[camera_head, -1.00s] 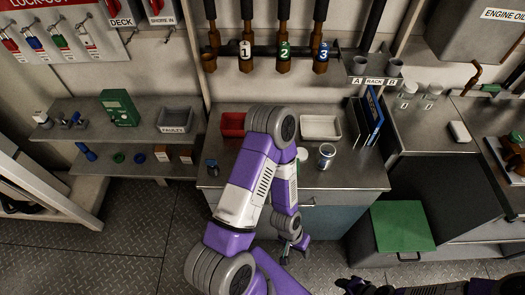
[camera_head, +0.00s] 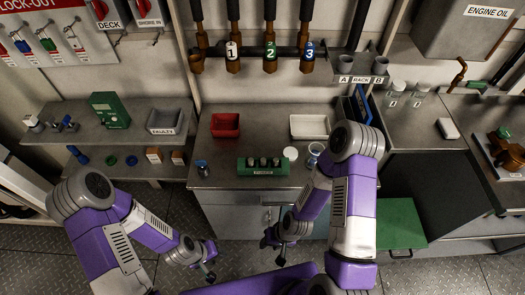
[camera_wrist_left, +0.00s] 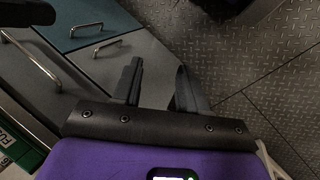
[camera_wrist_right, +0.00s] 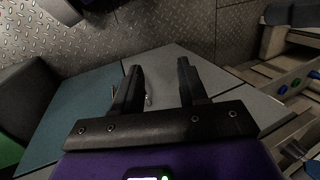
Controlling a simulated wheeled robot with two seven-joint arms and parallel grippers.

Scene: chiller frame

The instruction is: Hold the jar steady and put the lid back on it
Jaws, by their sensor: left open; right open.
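An open-looking jar (camera_head: 314,150) with a blue and white side stands upright on the grey counter, partly hidden by my right arm. A round white lid (camera_head: 290,153) lies flat on the counter just left of it, apart from it. My left gripper (camera_head: 211,265) is open and empty in front of the counter, below its top; its spread fingers show in the left wrist view (camera_wrist_left: 160,68). My right gripper (camera_head: 271,248) is open and empty in front of the cabinet; its spread fingers show in the right wrist view (camera_wrist_right: 160,66). Neither touches the jar or lid.
On the counter (camera_head: 225,180) are a green rack (camera_head: 262,171) with several small vials, a red bin (camera_head: 225,125), a white tray (camera_head: 309,127) and a small blue container (camera_head: 201,167). Blue folders (camera_head: 362,105) stand at the back right. Pipes hang behind.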

